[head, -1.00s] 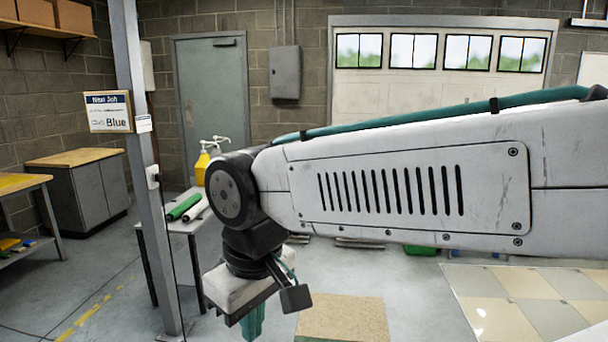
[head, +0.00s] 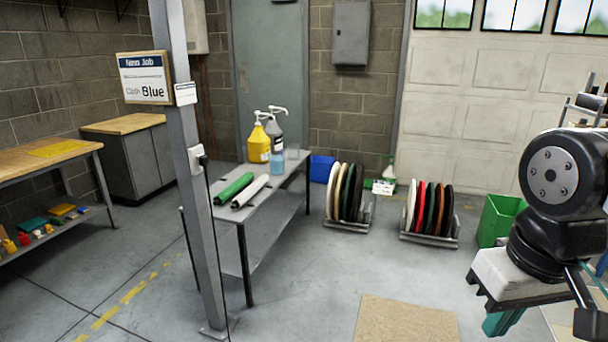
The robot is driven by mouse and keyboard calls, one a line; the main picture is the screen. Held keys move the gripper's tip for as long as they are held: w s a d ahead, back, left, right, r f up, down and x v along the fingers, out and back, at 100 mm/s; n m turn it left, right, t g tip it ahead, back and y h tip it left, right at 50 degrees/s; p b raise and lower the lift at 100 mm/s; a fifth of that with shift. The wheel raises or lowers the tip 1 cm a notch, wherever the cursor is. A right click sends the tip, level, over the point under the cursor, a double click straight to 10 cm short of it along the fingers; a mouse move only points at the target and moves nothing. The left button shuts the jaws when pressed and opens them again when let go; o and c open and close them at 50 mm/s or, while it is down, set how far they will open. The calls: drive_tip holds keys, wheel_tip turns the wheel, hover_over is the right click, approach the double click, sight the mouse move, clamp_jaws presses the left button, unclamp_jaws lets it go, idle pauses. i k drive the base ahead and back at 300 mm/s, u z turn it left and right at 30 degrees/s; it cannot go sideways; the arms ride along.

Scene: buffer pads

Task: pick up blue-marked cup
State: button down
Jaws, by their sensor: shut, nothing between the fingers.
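A small light-blue, cup-like vessel (head: 277,164) stands on the grey table in front of the pump jugs. A clear, cup-like vessel (head: 293,154) is just right of it. Both are small, and I cannot make out any mark on either. My gripper (head: 502,322) hangs at the lower right with its teal fingers pointing down, apart from the table and well to its right. The fingers look shut and hold nothing. Their tips are hard to make out.
The table (head: 232,214) also holds a yellow jug (head: 258,144), a grey jug and green and white rolls. A steel post (head: 190,200) with a sign reading "Blue" (head: 145,80) stands before its left end.

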sight(294, 149)
drive_tip(key=z, duration=0.8)
drive_tip(key=i, duration=3.15)
drive_tip(key=u, duration=1.15)
drive_tip(key=i, duration=0.75)
drive_tip(key=u, duration=0.35)
drive_tip(key=k, duration=0.65)
drive_tip(key=z, duration=0.85)
drive_tip(key=i, duration=1.05)
drive_tip(key=u, duration=0.5)
drive_tip(key=i, duration=0.5)
drive_tip(key=u, duration=0.6)
